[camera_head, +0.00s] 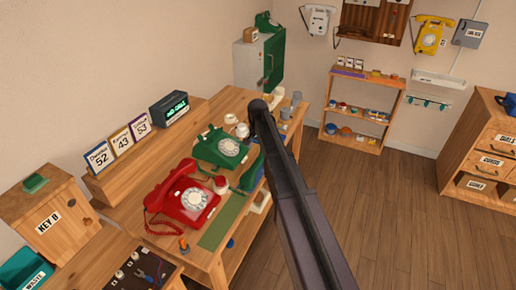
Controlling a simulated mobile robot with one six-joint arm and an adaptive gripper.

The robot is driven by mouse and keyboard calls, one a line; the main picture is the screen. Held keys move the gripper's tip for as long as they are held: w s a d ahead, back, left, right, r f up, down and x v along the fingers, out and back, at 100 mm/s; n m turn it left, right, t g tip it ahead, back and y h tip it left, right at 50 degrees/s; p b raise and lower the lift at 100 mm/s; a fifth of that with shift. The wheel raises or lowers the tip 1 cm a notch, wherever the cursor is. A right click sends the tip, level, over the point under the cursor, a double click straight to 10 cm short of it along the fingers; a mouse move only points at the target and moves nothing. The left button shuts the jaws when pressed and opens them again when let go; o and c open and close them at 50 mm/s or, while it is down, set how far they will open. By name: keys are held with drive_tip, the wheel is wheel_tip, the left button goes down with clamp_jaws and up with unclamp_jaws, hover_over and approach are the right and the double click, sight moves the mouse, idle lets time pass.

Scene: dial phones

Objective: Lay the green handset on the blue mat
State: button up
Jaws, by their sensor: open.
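A green dial phone (220,149) with a pale dial sits on the wooden bench, behind a red dial phone (190,199). A long dark green piece (252,173) lies just right of the green phone, partly behind my arm; it may be the green handset, but I cannot tell for sure. My gripper is not visible.
The wooden bench (150,165) also bears several number cards and a lit display (173,108). A low shelf (358,108) stands at the back wall, with wall phones above. A drawer cabinet (482,165) is at right. The floor (405,220) between is clear.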

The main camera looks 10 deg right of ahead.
drive_tip(key=shift+r+p, duration=0.9)
drive_tip(key=shift+r, duration=0.3)
drive_tip(key=s+n, duration=0.7)
drive_tip(key=s, duration=2.2)
drive_tip(key=shift+d, duration=0.1)
drive_tip(key=c, duration=0.3)
